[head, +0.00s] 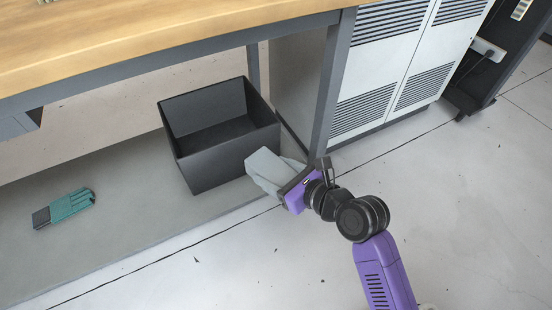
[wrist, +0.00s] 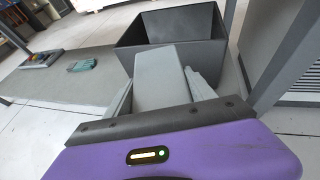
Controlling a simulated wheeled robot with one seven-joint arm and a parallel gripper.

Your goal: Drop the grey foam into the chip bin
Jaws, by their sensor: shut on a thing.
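The grey foam (head: 264,167) is a pale grey block held in my gripper (head: 272,175), which is shut on it. In the wrist view the foam (wrist: 163,76) sits between the two grey fingers (wrist: 198,86). The chip bin (head: 222,135) is a black open-topped box on the grey lower shelf under the workbench. It looks empty in the head view. The foam is in front of the bin's right front corner in the picture, outside its opening. In the wrist view the bin (wrist: 180,52) is just beyond the foam. Whether foam and bin touch, I cannot tell.
The wooden bench top (head: 150,35) overhangs the bin, with a dark leg (head: 334,85) right of it. A white vented cabinet (head: 385,65) stands behind right. The floor at front right is open.

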